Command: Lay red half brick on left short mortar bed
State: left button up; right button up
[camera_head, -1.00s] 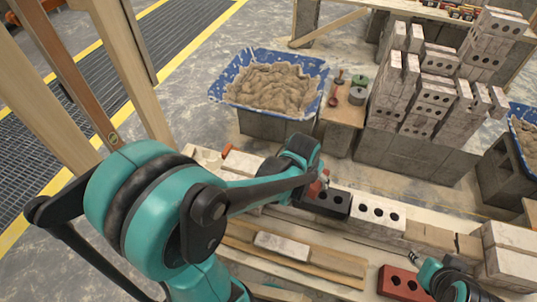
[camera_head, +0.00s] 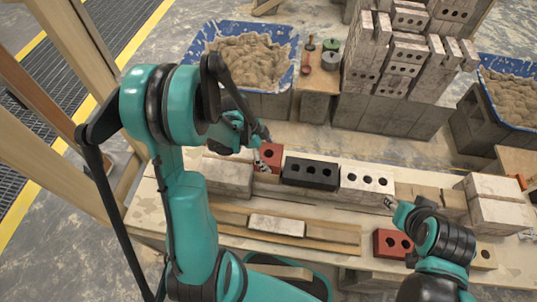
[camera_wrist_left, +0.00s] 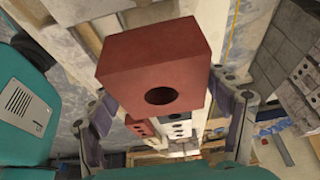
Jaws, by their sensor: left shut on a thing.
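The red half brick (camera_head: 270,154) is in my left gripper (camera_head: 262,160), at the left end of the black brick (camera_head: 310,173). In the left wrist view the half brick (camera_wrist_left: 155,62) shows one round hole, with my left gripper's fingers (camera_wrist_left: 172,115) on both sides of it. A narrow tan strip, perhaps the left short mortar bed (camera_head: 266,178), shows below the half brick. I cannot tell whether the brick touches it. My right gripper (camera_head: 390,202) is near the white brick, its finger state too small to tell.
A pale block (camera_head: 228,175) stands left of the half brick. A white three-hole brick (camera_head: 366,179) continues the row right of the black one. Another red brick (camera_head: 392,244) lies in front. A blue mortar tub (camera_head: 290,82) stands behind, near stacked bricks (camera_head: 400,68).

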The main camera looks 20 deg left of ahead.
pick_arm(q)
jog(key=shift+f+b, duration=2.1)
jog(key=shift+f, duration=0.95)
jog(key=shift+f+b, duration=0.35)
jog(key=o, duration=1.9)
